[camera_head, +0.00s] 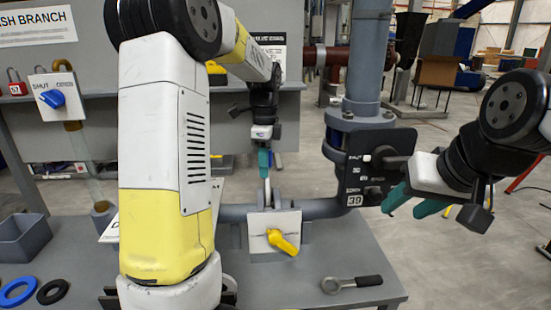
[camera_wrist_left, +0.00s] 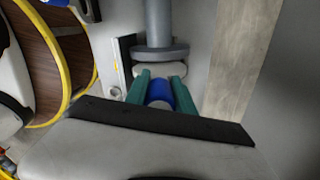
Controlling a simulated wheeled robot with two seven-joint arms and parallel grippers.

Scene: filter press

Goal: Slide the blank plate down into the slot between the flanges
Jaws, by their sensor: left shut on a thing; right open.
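My left gripper (camera_head: 264,160) has teal fingers pointing down over the horizontal grey pipe (camera_head: 318,208). In the left wrist view its fingers (camera_wrist_left: 153,88) are shut on a blue grip (camera_wrist_left: 159,92). Below them in the head view is a pale, thin upright piece (camera_head: 267,190), apparently the blank plate seen nearly edge-on. It is at the flanges; how deep it sits in the slot I cannot tell. A grey flange (camera_wrist_left: 160,53) shows close beyond the fingers in the left wrist view. My right gripper (camera_head: 418,202) is open and empty at the right.
A dark panel marked 39 (camera_head: 376,145) stands by the vertical pipe (camera_head: 366,60), close to my right gripper. A yellow valve handle (camera_head: 283,242) is in front of the pipe. A wrench (camera_head: 350,284) lies on the grey bench (camera_head: 335,262). A grey bin (camera_head: 24,240) and rings are at left.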

